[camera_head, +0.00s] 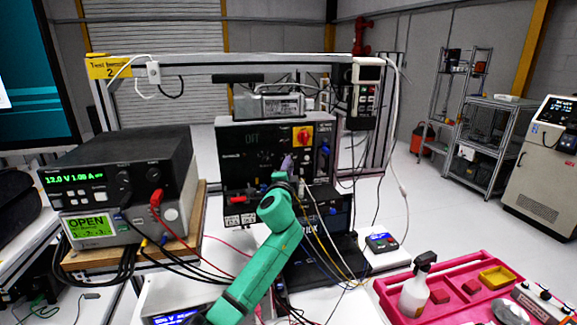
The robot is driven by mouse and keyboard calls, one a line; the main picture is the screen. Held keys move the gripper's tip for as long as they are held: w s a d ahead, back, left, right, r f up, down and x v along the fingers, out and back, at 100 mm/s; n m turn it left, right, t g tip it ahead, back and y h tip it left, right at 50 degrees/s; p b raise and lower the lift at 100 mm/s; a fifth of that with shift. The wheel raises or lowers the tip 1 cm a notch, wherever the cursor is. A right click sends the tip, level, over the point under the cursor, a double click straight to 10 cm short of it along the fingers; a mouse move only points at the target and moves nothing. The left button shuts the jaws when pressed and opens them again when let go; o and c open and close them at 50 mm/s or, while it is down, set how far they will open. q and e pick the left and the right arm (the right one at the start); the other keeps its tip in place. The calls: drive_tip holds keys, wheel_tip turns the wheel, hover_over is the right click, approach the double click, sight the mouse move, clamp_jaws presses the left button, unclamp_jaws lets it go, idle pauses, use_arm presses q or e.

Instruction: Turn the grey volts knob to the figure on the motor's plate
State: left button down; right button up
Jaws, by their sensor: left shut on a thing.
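My left gripper (288,165) is at the end of the green arm, in front of a black panel (240,178) in the middle of the head view. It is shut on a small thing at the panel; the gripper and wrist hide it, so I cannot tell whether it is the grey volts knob. A grey metal unit, apparently the motor (262,107), sits above the panel. Its pale plate (288,105) is too small to read. The power supply (115,180) at left shows green figures, 12.0 V and about 1.00 A. My right gripper is not in view.
A red and yellow switch (303,136) is on the panel, just above my gripper. Loose cables hang to its right and cross the bench. A pink tray (455,268) with a spray bottle (415,290) is at lower right. A handheld pendant (366,95) hangs on the frame.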

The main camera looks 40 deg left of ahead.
use_arm(q)
drive_tip(key=c, duration=0.6)
unclamp_jaws()
drive_tip(key=b+v, duration=0.4)
drive_tip(key=v, duration=1)
drive_tip(key=shift+s+d+b, duration=0.2)
drive_tip(key=shift+b, duration=0.2)
